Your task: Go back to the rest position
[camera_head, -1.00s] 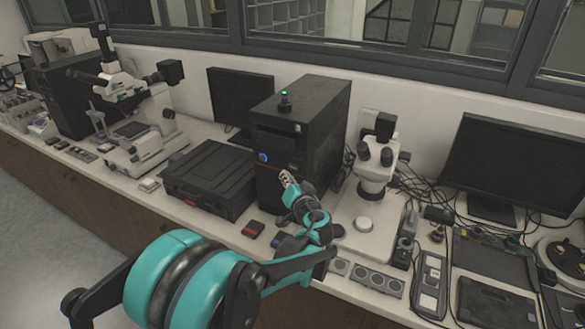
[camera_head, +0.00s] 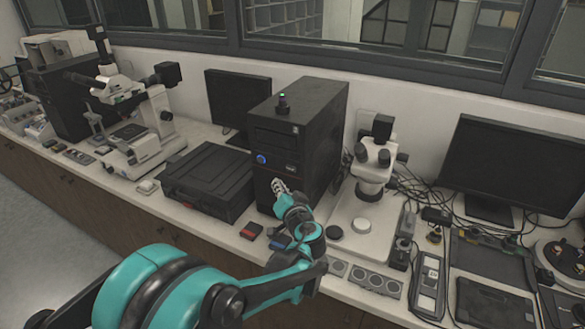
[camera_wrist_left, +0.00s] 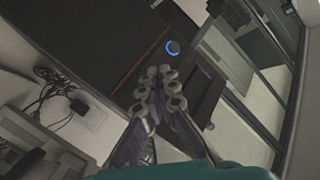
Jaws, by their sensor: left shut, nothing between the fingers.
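My left gripper (camera_head: 279,187) is shut and empty. It is in front of the lower front face of the black computer tower (camera_head: 294,135), which stands on the bench. In the left wrist view the closed fingers (camera_wrist_left: 158,85) point toward the dark tower (camera_wrist_left: 105,40). I cannot tell whether the fingers touch the tower. My right gripper is not in view.
A black case (camera_head: 208,182) lies left of the tower. A white stereo microscope (camera_head: 372,165) stands to its right. Small red and blue items lie near the bench edge. A larger microscope (camera_head: 130,125) and monitors (camera_head: 512,165) stand farther off. The floor at lower left is clear.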

